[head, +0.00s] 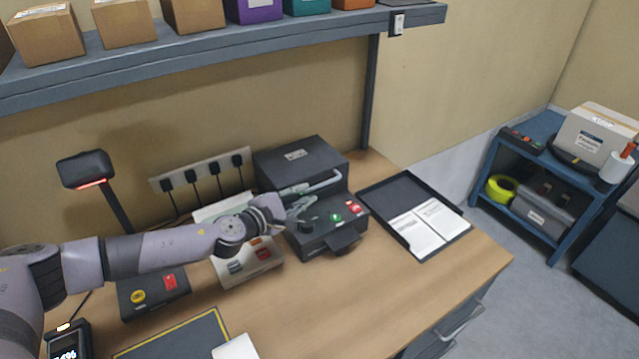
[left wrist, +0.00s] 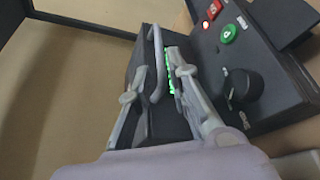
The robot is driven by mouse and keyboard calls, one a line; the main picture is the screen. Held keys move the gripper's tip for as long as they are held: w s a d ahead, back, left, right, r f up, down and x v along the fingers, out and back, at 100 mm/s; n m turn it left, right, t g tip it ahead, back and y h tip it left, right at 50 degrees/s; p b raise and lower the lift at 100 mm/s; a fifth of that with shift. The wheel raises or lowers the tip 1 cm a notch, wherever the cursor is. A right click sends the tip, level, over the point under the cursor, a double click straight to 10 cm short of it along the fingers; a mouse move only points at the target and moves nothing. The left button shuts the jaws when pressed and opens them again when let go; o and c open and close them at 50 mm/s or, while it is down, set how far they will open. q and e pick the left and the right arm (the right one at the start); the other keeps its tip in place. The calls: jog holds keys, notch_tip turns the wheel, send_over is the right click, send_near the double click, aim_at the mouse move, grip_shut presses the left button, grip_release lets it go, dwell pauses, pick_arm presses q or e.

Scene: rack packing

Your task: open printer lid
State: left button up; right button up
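The printer (head: 300,155) is a dark box at the back of the bench, with a label on top. Its lid appears down. A grey bar handle (head: 325,184) runs along its front and shows in the left wrist view (left wrist: 159,62). My left gripper (head: 303,198) is at the printer's front, by the handle. In the left wrist view its fingers (left wrist: 158,82) are apart, with the handle between them; contact cannot be told. A green-lit strip (left wrist: 170,72) shows behind the fingers. My right gripper is not in view.
The printer's front panel has a black knob (left wrist: 243,86), a green button (head: 335,217) and a red switch (head: 354,207). A black tray (head: 378,190) with papers lies to the right. A shelf (head: 210,57) with boxes hangs above. A scanner stand (head: 88,170) stands left.

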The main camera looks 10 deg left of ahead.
aim_at(315, 188)
pick_arm(q)
jog(key=x, duration=0.7)
grip_shut()
dwell(0.6)
